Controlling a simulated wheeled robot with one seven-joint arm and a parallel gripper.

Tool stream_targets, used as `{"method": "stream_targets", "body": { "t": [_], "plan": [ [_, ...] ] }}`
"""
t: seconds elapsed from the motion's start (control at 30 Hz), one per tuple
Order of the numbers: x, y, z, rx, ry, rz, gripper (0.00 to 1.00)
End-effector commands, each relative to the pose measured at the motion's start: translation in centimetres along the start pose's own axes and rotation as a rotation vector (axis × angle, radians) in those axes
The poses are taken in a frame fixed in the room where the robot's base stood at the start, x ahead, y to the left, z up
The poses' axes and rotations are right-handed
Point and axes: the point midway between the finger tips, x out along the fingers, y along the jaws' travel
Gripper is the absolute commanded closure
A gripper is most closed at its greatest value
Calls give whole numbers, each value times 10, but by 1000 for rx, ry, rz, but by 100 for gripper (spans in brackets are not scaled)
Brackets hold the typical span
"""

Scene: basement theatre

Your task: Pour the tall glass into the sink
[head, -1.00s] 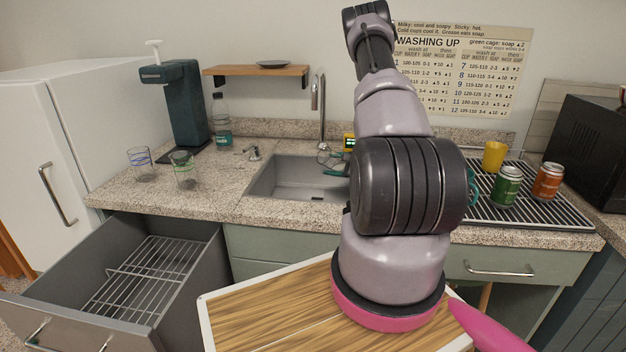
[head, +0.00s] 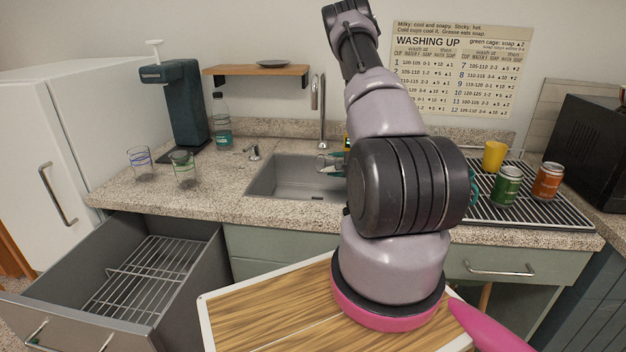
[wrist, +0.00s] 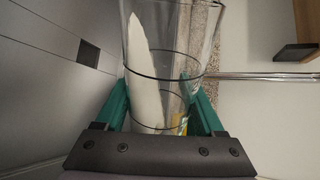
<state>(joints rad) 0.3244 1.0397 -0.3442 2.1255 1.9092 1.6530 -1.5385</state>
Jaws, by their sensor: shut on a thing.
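A clear tall glass (wrist: 163,55) is held between the green fingers of my gripper (wrist: 156,90) in the wrist view. A long white shape and a yellow patch show in or through the glass; I cannot tell which. In the head view the glass (head: 325,158) and a bit of the fingers show over the right part of the sink (head: 285,180), mostly hidden behind my arm. The glass looks tilted there, but its exact angle and any liquid are unclear. The tap (head: 322,110) stands behind the sink.
Two glasses, one blue-ringed (head: 140,162) and one green-ringed (head: 184,170), stand on the counter left of the sink. A yellow cup (head: 493,155), green can (head: 507,186) and orange can (head: 548,182) stand on the right rack. An open drawer (head: 190,270) juts out below left.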

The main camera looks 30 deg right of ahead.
Motion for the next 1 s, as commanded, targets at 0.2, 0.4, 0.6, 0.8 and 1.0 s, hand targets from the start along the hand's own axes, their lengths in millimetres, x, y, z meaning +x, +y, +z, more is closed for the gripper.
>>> {"method": "stream_targets", "body": {
  "t": [0.2, 0.4, 0.6, 0.8, 1.0],
  "plan": [
    [0, -3, 3, -28, 11, -2, 100],
    [-1, -4, 6, -59, 23, -1, 100],
    [-2, -6, 10, -95, 39, -1, 100],
    [-3, -8, 11, -123, 51, -2, 100],
    [-4, -9, 11, -137, 57, -2, 100]
  ]
}}
